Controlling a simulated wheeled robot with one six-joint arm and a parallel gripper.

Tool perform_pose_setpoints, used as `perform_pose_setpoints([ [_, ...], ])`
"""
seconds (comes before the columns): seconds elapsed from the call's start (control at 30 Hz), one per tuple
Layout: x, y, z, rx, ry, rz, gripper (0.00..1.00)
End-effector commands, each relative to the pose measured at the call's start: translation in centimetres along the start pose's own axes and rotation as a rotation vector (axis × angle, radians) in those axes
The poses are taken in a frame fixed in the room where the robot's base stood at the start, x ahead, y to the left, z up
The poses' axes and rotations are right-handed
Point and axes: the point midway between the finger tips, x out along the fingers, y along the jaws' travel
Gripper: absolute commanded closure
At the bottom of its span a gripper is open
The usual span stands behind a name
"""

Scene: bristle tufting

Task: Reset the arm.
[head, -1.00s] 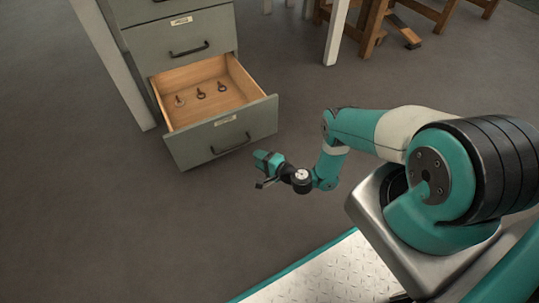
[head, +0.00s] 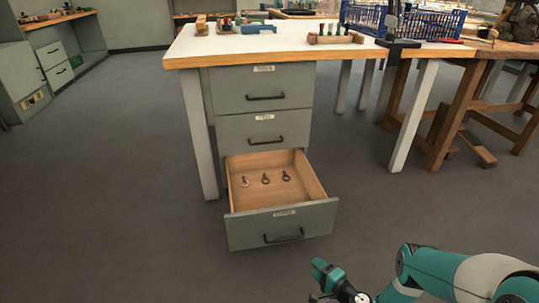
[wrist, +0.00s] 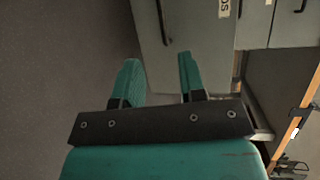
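My gripper (wrist: 158,80) shows in the wrist view with its two teal fingers apart and nothing between them. In the head view my gripper (head: 318,284) is at the bottom edge, in front of and to the right of the open drawer. My arm (head: 440,272) reaches in from the lower right, and part of it is cut off by the frame. The wrist view shows a grey drawer front (wrist: 190,30) beyond the fingers, apart from them.
The bottom drawer (head: 283,226) of the grey cabinet is pulled out, with a few small ringed pieces (head: 265,179) inside. The two drawers above are shut. The white-topped workbench (head: 285,47) holds tufting parts and a blue crate (head: 430,22). Floor at left is clear.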

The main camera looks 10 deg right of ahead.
Motion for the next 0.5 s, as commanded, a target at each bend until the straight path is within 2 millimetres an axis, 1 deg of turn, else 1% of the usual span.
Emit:
perform_pose_setpoints([
  [0.07, 0.3, -0.5, -0.1, -0.009, -0.011, -0.001, 0.62],
  [0.17, 1.9, -2.5, -0.6, -0.053, -0.061, 0.001, 0.62],
  [0.27, 4.6, -6.4, -0.8, -0.135, -0.16, 0.008, 0.62],
  [0.3, 5.7, -8.4, -0.7, -0.176, -0.21, 0.014, 0.62],
  [0.33, 6.5, -10.0, -0.6, -0.208, -0.248, 0.021, 0.62],
  [0.37, 7.3, -11.6, -0.3, -0.24, -0.287, 0.027, 0.62],
  [0.4, 8.1, -13.7, 0.1, -0.282, -0.338, 0.037, 0.62],
  [0.47, 9.2, -16.8, 1.0, -0.345, -0.412, 0.053, 0.62],
  [0.5, 9.7, -19.0, 1.7, -0.387, -0.459, 0.065, 0.62],
])
